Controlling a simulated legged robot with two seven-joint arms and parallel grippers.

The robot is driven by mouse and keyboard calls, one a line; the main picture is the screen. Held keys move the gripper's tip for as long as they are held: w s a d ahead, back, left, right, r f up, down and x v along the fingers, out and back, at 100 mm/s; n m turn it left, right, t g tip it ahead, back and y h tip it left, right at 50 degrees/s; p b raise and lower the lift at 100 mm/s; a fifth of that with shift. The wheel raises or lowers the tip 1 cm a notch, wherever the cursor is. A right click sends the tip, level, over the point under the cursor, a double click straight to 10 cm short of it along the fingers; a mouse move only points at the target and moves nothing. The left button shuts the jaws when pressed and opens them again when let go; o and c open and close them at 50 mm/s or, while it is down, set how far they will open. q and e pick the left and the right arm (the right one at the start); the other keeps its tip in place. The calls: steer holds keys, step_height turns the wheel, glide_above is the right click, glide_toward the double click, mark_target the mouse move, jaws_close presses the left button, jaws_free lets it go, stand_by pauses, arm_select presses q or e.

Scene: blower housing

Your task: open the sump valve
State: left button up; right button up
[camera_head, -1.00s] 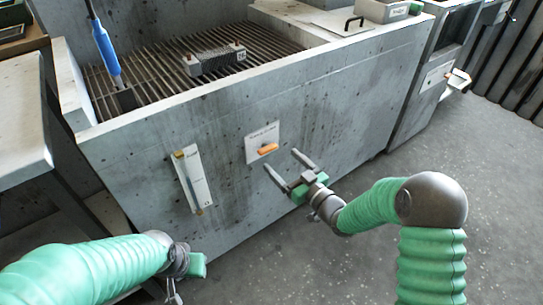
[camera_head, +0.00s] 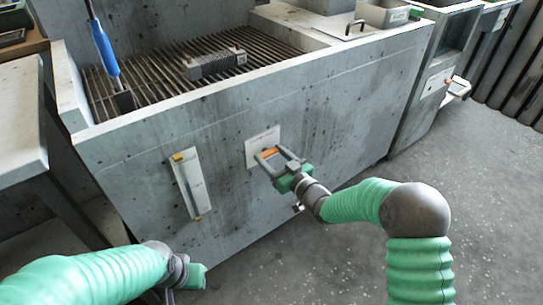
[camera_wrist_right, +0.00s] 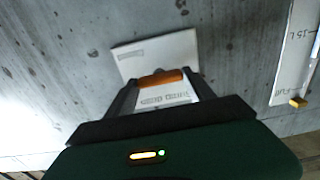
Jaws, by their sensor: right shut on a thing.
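The sump valve's orange handle (camera_head: 268,154) sits on a white label plate (camera_head: 250,152) on the front wall of the grey concrete housing. In the right wrist view the orange handle (camera_wrist_right: 160,78) lies crosswise between my finger ends, in front of the white plate (camera_wrist_right: 165,50). My right gripper (camera_head: 276,158) reaches the plate from the right and is shut on the handle. My left gripper (camera_head: 190,275) is low at the left, away from the valve; its fingers are hardly visible.
A level gauge (camera_head: 192,185) is mounted on the wall left of the valve. A metal grate (camera_head: 150,72) on top carries a grey block (camera_head: 215,63) and a blue-handled tool (camera_head: 106,52). A grey bench (camera_head: 22,115) stands at the left. The floor (camera_head: 480,200) at the right is clear.

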steer(key=shift+c, duration=1.4)
steer(key=n+b, duration=0.1)
steer(key=n, duration=0.3)
steer(key=shift+a+n, duration=0.1)
steer(key=shift+n, duration=0.2)
steer(key=n+b, duration=0.1)
steer(key=n, duration=0.2)
steer(key=shift+f+n, duration=0.1)
steer(key=shift+n, duration=0.3)
steer(key=n+b, duration=0.1)
steer(key=n, duration=0.1)
steer(key=n+b, duration=0.1)
steer(key=n, duration=0.1)
steer(key=shift+s+a+f, duration=0.1)
steer(key=shift+a+f, duration=0.05)
steer(key=n+b, duration=0.3)
steer(key=n, duration=0.2)
steer(key=shift+s+f+n, duration=0.1)
steer(key=shift+f+n, duration=0.05)
steer(key=shift+n, duration=0.15)
